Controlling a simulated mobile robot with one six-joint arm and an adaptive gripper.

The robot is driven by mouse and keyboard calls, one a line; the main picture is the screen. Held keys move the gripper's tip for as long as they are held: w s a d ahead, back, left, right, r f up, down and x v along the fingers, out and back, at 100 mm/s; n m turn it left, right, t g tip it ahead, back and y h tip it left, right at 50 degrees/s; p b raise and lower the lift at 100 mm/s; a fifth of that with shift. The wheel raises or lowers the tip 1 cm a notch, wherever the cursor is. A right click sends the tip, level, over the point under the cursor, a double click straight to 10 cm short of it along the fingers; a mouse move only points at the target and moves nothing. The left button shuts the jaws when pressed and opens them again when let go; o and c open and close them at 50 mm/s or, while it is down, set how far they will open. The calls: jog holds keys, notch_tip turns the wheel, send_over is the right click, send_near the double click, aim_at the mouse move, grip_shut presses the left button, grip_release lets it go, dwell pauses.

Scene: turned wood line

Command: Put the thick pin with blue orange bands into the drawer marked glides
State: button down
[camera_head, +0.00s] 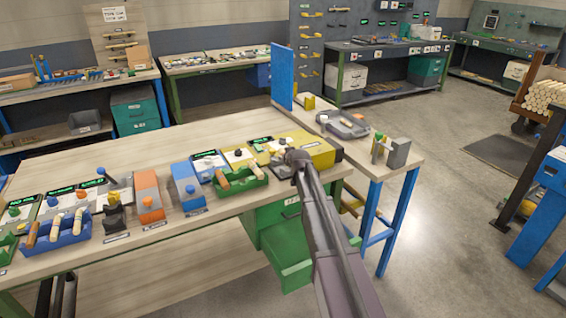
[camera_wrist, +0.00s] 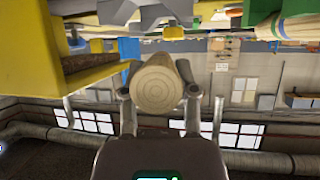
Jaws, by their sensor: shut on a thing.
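My gripper (camera_wrist: 160,100) is shut on a thick round wooden pin (camera_wrist: 158,86), whose pale ringed end faces the wrist camera. Its bands do not show, so I cannot tell their colours. In the head view the end of my arm is over the right part of the long bench, in front of a yellow machine (camera_head: 316,149); the fingers and pin are hidden there. A green drawer unit (camera_head: 270,222) stands under the bench, with a lower drawer (camera_head: 290,268) pulled out. Its labels are too small to read.
Green (camera_head: 242,184) and blue (camera_head: 58,232) trays with pins stand along the bench's front edge, among several small machines. A side table (camera_head: 405,160) with a grey tray (camera_head: 342,125) adjoins at the right. Open floor (camera_head: 440,230) lies right of the bench.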

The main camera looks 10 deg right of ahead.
jog(key=shift+w, duration=0.4)
jog(key=shift+w+a+f, duration=0.1)
jog(key=shift+w+a, duration=0.05)
jog(key=shift+w, duration=0.45)
jog(key=shift+w+a+f, duration=0.1)
jog(key=shift+w, duration=0.45)
jog(key=shift+s+f+b, duration=0.25)
jog(key=shift+f+b, duration=0.35)
jog(key=shift+b, duration=0.15)
jog(key=shift+f+b, duration=0.9)
jog(key=shift+s, duration=0.1)
jog(key=shift+c, duration=1.9)
grip_release()
jog(key=shift+f, duration=0.15)
